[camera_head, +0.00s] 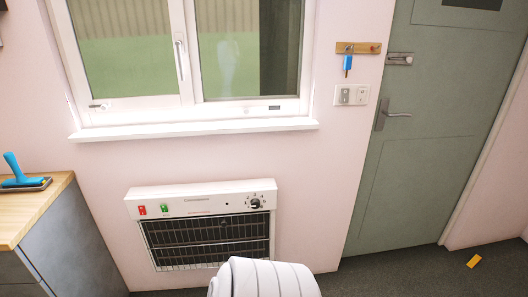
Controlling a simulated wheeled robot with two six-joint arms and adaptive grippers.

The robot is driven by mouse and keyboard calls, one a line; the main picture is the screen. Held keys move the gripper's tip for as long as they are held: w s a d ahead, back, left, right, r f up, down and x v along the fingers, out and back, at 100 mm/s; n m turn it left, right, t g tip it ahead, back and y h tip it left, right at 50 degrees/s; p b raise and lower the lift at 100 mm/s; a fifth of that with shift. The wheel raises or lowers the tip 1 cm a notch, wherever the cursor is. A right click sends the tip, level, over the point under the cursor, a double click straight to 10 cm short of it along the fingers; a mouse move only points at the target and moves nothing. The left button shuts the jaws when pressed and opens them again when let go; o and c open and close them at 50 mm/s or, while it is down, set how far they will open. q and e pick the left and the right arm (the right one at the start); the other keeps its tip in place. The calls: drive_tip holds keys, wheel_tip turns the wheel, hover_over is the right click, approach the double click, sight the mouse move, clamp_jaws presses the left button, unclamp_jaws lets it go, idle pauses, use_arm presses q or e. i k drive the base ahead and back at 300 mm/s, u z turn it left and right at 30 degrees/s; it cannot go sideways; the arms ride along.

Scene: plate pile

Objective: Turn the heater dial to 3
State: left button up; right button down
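A white wall heater (205,207) with a dark grille is mounted low on the pink wall below the window. Its black dial (255,203) sits at the right of the top panel, with small numbers printed around it. The pointer's exact setting is too small to tell. A red switch (142,210) and a green switch (164,208) are at the left of the panel. Neither of my grippers shows in the head view. A white rounded shape at the bottom centre covers the floor just in front of the heater's lower edge.
A wooden-topped cabinet (62,240) stands at the left with a blue-handled tool (22,175) on it. A grey-green door (435,130) is at the right. A small orange block (473,261) lies on the dark floor, which is otherwise open there.

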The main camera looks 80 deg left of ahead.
sight(255, 204)
drive_tip(key=u, duration=0.55)
drive_tip(key=i, duration=0.8)
drive_tip(key=u, duration=0.85)
